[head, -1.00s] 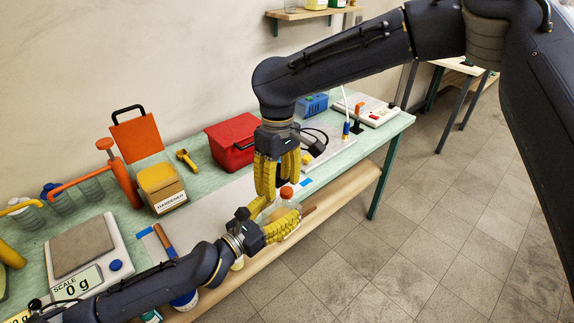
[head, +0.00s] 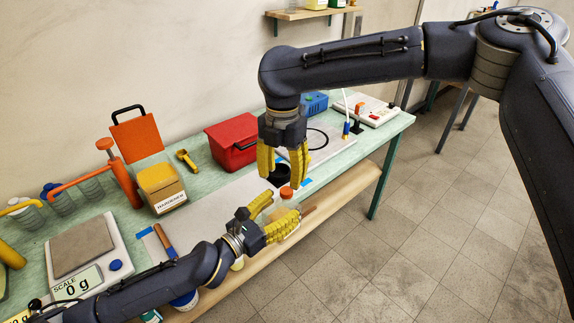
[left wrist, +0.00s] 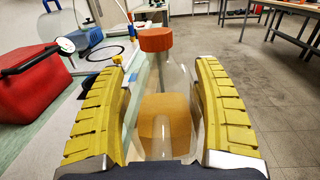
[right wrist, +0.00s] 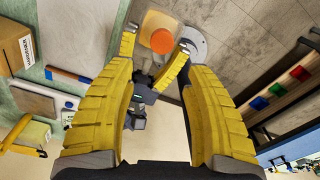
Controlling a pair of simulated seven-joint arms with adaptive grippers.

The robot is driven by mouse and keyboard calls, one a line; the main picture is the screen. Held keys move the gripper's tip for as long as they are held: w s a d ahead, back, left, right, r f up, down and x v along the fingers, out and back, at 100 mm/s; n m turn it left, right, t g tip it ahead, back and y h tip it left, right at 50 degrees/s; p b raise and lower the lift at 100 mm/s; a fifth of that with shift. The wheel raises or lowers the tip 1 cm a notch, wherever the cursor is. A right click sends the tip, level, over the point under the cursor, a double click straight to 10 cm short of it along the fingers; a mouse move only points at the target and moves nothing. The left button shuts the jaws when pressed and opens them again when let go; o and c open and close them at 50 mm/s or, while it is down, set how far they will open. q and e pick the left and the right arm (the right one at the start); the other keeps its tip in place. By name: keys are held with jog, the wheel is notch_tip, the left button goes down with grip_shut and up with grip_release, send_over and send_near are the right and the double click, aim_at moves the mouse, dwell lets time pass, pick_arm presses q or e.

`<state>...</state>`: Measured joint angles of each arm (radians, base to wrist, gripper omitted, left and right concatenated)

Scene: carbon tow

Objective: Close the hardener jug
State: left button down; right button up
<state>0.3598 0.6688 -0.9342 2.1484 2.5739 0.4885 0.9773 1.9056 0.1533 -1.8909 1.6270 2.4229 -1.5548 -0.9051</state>
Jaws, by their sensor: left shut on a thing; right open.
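The hardener jug is a clear bottle (left wrist: 170,85) with amber liquid low inside and an orange-red cap (left wrist: 155,39) on its neck. My left gripper (head: 275,218) is shut on the jug's body, one yellow finger on each side, in the left wrist view. In the head view the orange cap (head: 286,192) shows just above the left fingers. My right gripper (head: 284,178) is open and empty, pointing down above the cap. In the right wrist view the cap (right wrist: 162,41) lies beyond the open fingers, apart from them. Whether the cap is fully seated I cannot tell.
A yellow box labelled HARDENER (head: 160,186), a red case (head: 232,145) and a scale (head: 82,250) reading 0 g stand on the green bench. A brown-handled tool (head: 163,238) lies near the left arm. The floor to the right is free.

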aim_at(287, 190)
jog(key=n, duration=0.4)
jog(key=shift+w+d+r+n, duration=0.2)
jog(key=shift+w+r+n, duration=0.05)
jog(key=shift+w+n, duration=0.15)
jog(key=n, duration=0.4)
jog(key=shift+w+d+r+n+t, duration=0.3)
jog(key=shift+w, duration=0.1)
jog(key=shift+f, duration=4)
jog(key=shift+o, duration=0.2)
grip_shut()
